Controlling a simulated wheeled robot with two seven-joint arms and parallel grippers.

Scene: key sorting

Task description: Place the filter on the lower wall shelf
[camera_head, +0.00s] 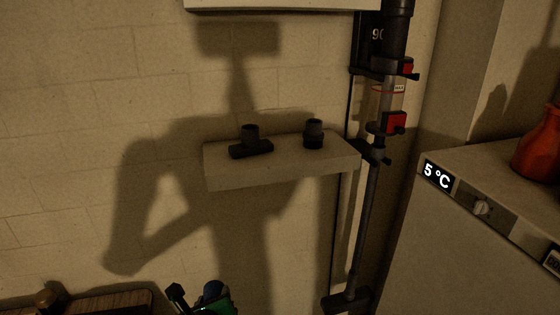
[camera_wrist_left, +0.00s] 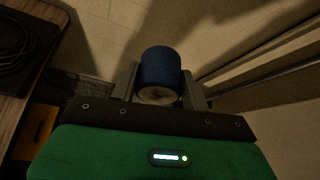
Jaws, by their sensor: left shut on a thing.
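The lower wall shelf (camera_head: 275,178) is a pale slab on the tiled wall. The filter is a dark blue cylinder (camera_wrist_left: 162,68) with a pale, worn-looking end face. My left gripper (camera_wrist_left: 160,88) is shut on it, with a grey finger on each side. In the head view my left gripper (camera_head: 200,300) shows at the bottom edge, below and left of the shelf. A bit of the blue filter (camera_head: 213,289) shows there, and the rest is hidden or cut off. My right gripper is in neither view.
A black wide nozzle (camera_head: 251,147) and a small black round fitting (camera_head: 314,134) stand on the lower shelf. An upper shelf (camera_head: 285,6) is above. A stick vacuum (camera_head: 373,195) hangs right of the lower shelf. A fridge (camera_head: 455,250) and wooden table (camera_head: 110,302) flank the space.

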